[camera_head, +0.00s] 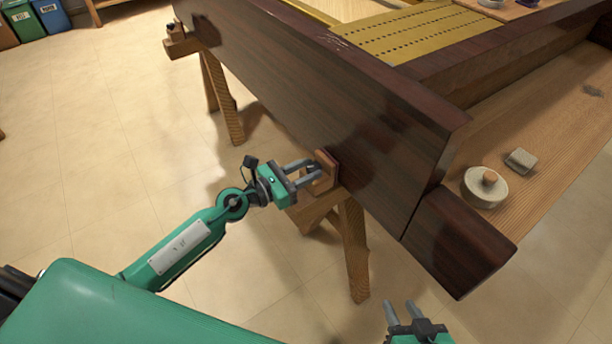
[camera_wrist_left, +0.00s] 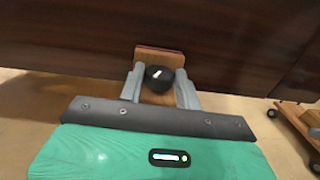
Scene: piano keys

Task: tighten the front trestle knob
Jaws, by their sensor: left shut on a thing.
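The front trestle knob (camera_wrist_left: 158,75) is round and black with a white mark, set on a wooden block (camera_wrist_left: 150,54) against the dark piano side. My left gripper (camera_wrist_left: 160,86) has one finger on each side of the knob and is shut on it. In the head view my left gripper (camera_head: 306,174) reaches the wooden block (camera_head: 327,172) at the top of the front trestle (camera_head: 352,245), and the knob is mostly hidden between the fingers. My right gripper (camera_head: 404,312) is at the bottom edge, away from the trestle, with its two fingers apart and nothing between them.
The dark piano body (camera_head: 300,90) rests on the trestles; a second trestle (camera_head: 222,100) stands further back. Bins (camera_head: 50,14) stand far left. The left floor is clear.

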